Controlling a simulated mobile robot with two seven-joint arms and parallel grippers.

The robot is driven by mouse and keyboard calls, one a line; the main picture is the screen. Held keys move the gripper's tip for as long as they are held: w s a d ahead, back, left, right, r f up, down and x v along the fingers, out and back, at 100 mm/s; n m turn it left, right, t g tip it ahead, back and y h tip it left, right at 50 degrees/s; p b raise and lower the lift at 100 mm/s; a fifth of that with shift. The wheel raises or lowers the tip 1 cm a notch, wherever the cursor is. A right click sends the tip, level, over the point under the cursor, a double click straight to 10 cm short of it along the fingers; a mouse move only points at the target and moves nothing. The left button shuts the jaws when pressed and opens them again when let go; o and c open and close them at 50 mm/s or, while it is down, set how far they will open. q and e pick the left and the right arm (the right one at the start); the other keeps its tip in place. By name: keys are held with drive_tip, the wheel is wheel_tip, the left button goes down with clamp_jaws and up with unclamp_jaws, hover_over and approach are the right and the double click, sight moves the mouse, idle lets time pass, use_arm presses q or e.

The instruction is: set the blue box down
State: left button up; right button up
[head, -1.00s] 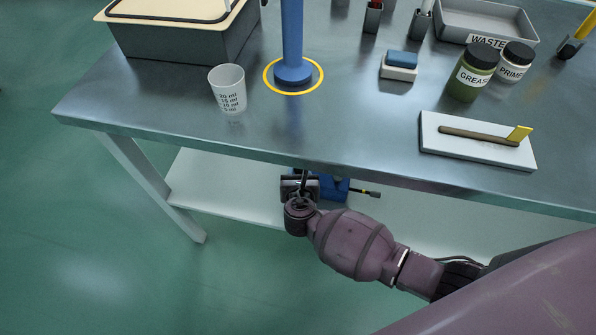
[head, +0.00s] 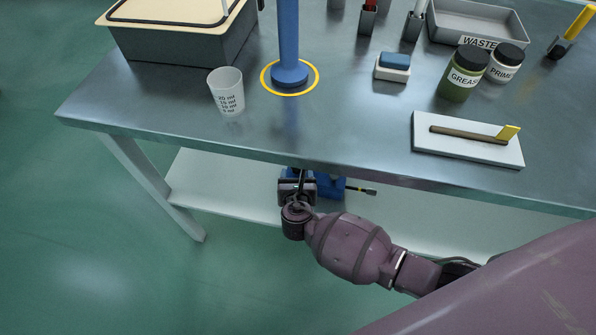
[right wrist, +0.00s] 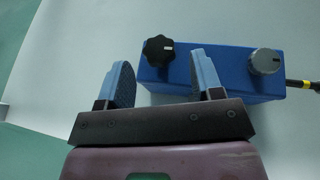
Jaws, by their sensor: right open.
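The blue box (head: 330,186) rests on the lower shelf under the bench's front edge, partly hidden by my right gripper. In the right wrist view the box (right wrist: 228,70) has a black knob (right wrist: 158,50), a grey knob (right wrist: 265,61) and a cable at its right end. My right gripper (head: 297,187) is down at the shelf. In the right wrist view the gripper (right wrist: 161,60) is open, with the black knob showing between its blue fingers and nothing clasped. The right finger overlaps the box in the picture; I cannot tell whether they touch. My left gripper is not in view.
The shelf (head: 225,190) is bare left of the box. The bench top (head: 330,135) hangs above it. On the bench are a measuring cup (head: 227,91), a blue post (head: 289,45) ringed in yellow, jars (head: 464,75) and a white board (head: 425,145).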

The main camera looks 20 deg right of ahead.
use_arm(q)
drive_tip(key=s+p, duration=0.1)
drive_tip(key=p, duration=0.1)
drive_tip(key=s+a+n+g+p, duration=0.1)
drive_tip(key=p, duration=0.1)
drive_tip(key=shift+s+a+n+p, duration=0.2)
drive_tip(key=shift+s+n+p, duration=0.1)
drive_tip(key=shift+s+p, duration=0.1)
use_arm(e)
drive_tip(key=v, duration=1)
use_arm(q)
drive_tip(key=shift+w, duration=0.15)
use_arm(e)
drive_tip(key=shift+r, duration=0.15)
